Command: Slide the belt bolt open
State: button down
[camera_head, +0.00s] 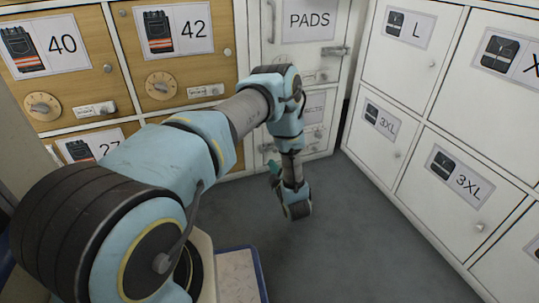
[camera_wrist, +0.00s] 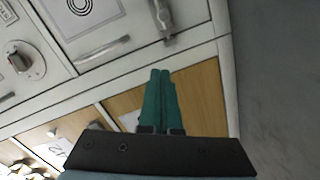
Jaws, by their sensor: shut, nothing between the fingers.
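In the wrist view a grey metal bolt (camera_wrist: 166,22) sits near the edge of a white locker door (camera_wrist: 135,22). I cannot tell for sure that it is the belt bolt. My gripper (camera_wrist: 160,72) has green fingers pressed together, with nothing between them. The fingertips point toward the bolt and appear just short of it, not visibly touching. In the head view my gripper (camera_head: 274,167) hangs low in front of the lower white locker (camera_head: 322,142). That locker's label (camera_head: 314,108) is partly hidden by my arm.
The PADS locker (camera_head: 308,21) above has its own bolt (camera_head: 335,50). Wooden lockers (camera_head: 180,66) with dials stand to the left, white lockers (camera_head: 414,60) to the right. A blue-edged platform (camera_head: 238,274) is at the bottom. The grey floor (camera_head: 350,230) is clear.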

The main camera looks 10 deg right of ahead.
jog(key=b, duration=0.5)
send_near(267, 148)
jog(key=w+a+r, duration=0.1)
jog(key=w+a, duration=0.2)
jog(key=w, duration=0.1)
jog(key=d+b, duration=0.1)
jog(key=w+d+f, duration=0.1)
jog(key=shift+w+d+f+b, duration=0.1)
jog(key=shift+d+f+b, duration=0.05)
jog(key=shift+d+b, duration=0.2)
jog(key=shift+w+d, duration=0.15)
jog(key=shift+d, duration=0.25)
jog(key=d, duration=0.3)
jog(key=shift+w+f+b, duration=0.1)
jog(key=shift+w+b, duration=0.05)
jog(key=shift+b, duration=0.2)
jog(key=shift+a, duration=0.1)
